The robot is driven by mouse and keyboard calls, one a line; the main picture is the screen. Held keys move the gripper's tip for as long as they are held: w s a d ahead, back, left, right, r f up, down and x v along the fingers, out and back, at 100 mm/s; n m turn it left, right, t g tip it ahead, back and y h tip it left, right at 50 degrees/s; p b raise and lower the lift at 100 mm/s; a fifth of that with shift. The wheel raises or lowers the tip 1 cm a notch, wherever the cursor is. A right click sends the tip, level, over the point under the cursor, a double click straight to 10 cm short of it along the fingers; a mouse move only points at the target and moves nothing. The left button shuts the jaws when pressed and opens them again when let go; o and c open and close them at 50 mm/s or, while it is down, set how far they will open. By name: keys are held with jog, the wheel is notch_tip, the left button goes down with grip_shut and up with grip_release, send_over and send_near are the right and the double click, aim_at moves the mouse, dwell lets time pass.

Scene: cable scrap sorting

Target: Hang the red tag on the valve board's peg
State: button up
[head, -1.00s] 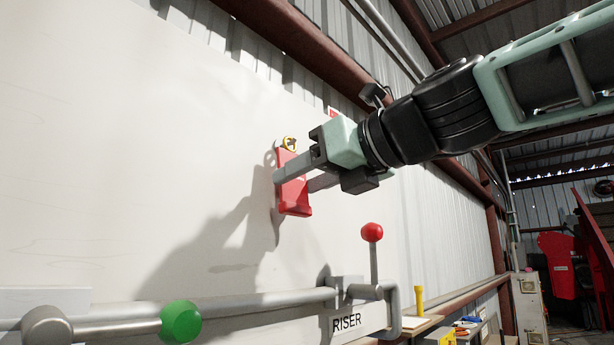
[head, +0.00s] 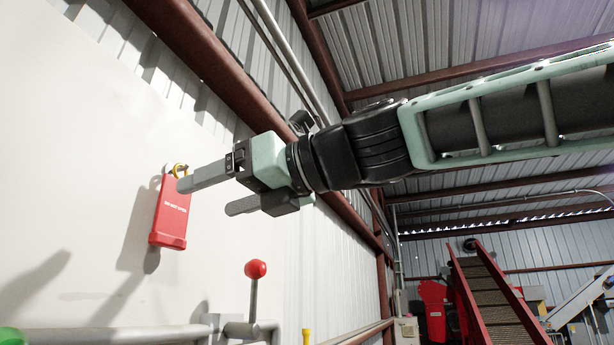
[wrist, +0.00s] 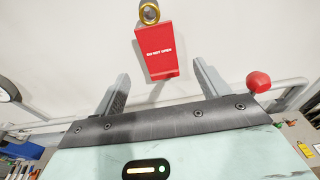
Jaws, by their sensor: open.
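The red tag (head: 170,212) hangs against the white valve board (head: 60,150) in the head view, with its yellow ring (head: 180,170) at the top, around or at the peg. The peg itself is hard to make out. In the wrist view the tag (wrist: 158,52) shows beyond the fingertips, with a gold ring (wrist: 149,12) at its top. My gripper (head: 203,194) is open and empty, to the right of the tag in the head view. Its two fingers stand apart from the tag, with bare space between them in the wrist view.
A red ball-topped lever (head: 255,270) rises from the grey pipe (head: 120,334) below the gripper. A green knob (head: 10,337) is at the lower left. A conveyor with red sides (head: 488,290) stands far off at the right.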

jog(key=b+v, duration=0.3)
jog(key=v, duration=0.9)
jog(key=shift+d+b, duration=0.2)
jog(key=shift+b, duration=0.1)
jog(key=shift+r, duration=0.1)
notch_tip(320, 180, down, 36)
jog(key=w+a+n+g+h+b, duration=0.1)
jog(key=w+n+g+h+b, duration=0.2)
jog(key=n+h, duration=0.7)
jog(key=s+d+f+n+g+h+b, duration=0.1)
jog(key=s+d+f+n, duration=0.3)
jog(key=f, duration=0.6)
jog(key=s+d+f+n+g+h+b, duration=0.1)
jog(key=s+d+f+n+h+b, duration=0.1)
jog(key=s+d+f+n, duration=0.3)
jog(key=s+d+f+n+g+h+b, duration=0.1)
jog(key=s+d+f+n, duration=0.4)
jog(key=f+n, duration=0.6)
notch_tip(320, 180, down, 4)
jog(key=shift+r+b, duration=0.1)
jog(key=shift+b, duration=0.25)
jog(key=shift+w, duration=0.1)
